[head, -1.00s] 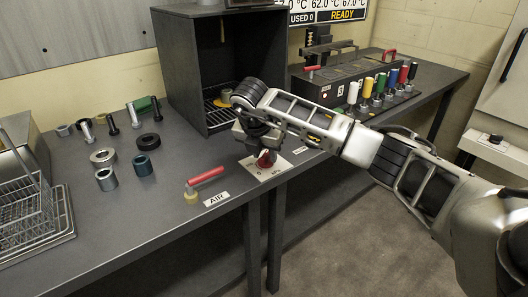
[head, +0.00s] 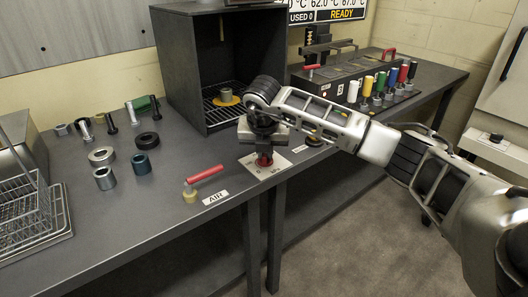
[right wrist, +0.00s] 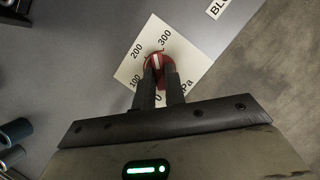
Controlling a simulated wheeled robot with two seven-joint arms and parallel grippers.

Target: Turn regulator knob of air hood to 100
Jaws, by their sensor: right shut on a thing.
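The red regulator knob (head: 264,161) sits on a white dial plate (head: 247,163) at the bench's front edge, before the dark open hood (head: 188,75). My right gripper (head: 264,148) comes down from above and is shut on the knob. In the right wrist view the two fingers (right wrist: 158,88) hold the red knob (right wrist: 157,60). The dial plate (right wrist: 190,57) there reads 0, 100, 200, 300 and a partly hidden kPa. A pale bar shows on the knob between the fingers; I cannot tell its exact reading. My left gripper is not in view.
A red-handled valve (head: 204,174) and an AIR label (head: 215,198) lie left of the dial. Several rings and bolts stand further left, by a wire basket (head: 25,205). A box with coloured handles (head: 350,80) stands right.

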